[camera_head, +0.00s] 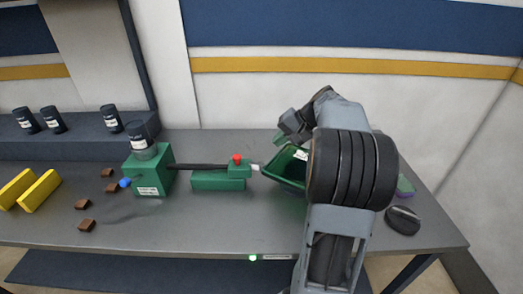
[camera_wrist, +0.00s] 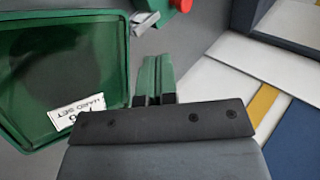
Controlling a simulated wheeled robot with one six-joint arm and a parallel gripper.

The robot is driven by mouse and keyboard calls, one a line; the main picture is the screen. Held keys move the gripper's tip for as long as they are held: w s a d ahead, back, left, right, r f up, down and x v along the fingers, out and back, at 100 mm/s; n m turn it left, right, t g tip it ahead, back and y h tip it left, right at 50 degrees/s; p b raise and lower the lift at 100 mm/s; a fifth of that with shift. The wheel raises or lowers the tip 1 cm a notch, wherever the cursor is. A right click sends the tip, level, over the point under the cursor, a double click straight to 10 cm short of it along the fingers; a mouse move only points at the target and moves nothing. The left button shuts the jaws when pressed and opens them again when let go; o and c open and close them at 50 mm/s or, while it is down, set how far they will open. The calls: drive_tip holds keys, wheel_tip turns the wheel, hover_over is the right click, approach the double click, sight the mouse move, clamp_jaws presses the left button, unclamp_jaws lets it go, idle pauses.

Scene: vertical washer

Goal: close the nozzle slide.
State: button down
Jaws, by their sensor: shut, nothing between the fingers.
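The slide appears to be a green block with a red knob (camera_head: 237,160) on a green base (camera_head: 218,182). A dark rod joins it to a green box (camera_head: 150,172) with a blue knob. A pale nozzle tip (camera_head: 255,168) points right toward a green open bin (camera_head: 284,167). In the wrist view, the nozzle tip (camera_wrist: 144,21) is by the bin's (camera_wrist: 122,70) upper right corner, with the red knob (camera_wrist: 182,4) at the top edge. My gripper (camera_wrist: 155,62) is shut and empty, beside the bin. In the head view my arm hides part of the bin.
A dark bottle (camera_head: 141,135) stands on the green box. Brown blocks (camera_head: 87,226) and yellow bars (camera_head: 38,191) lie on the left of the table. A black rounded object (camera_head: 403,220) lies at the right. The table's front middle is clear. A wall stands behind.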

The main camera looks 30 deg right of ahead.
approach(230, 165)
drive_tip(key=s+d+f, duration=0.1)
drive_tip(key=d+f, duration=0.1)
drive_tip(key=d, duration=0.1)
drive_tip(key=shift+w+a+f+p, duration=0.1)
drive_tip(key=shift+w+a+p, duration=0.3)
drive_tip(key=shift+a, duration=0.15)
drive_tip(key=shift+w+a+f+p, duration=0.1)
drive_tip(key=shift+w+a+p, duration=0.25)
drive_tip(key=shift+a, duration=0.2)
drive_tip(key=shift+w+a+f, duration=0.15)
drive_tip(key=shift+w+a, duration=0.15)
drive_tip(key=shift+a, duration=0.05)
drive_tip(key=shift+w+a, duration=0.2)
drive_tip(key=shift+a, duration=0.15)
drive_tip(key=w+a, duration=0.1)
drive_tip(key=a, duration=0.2)
drive_tip(key=w+a+b, duration=0.1)
drive_tip(key=a, duration=0.1)
drive_tip(key=shift+w, duration=0.35)
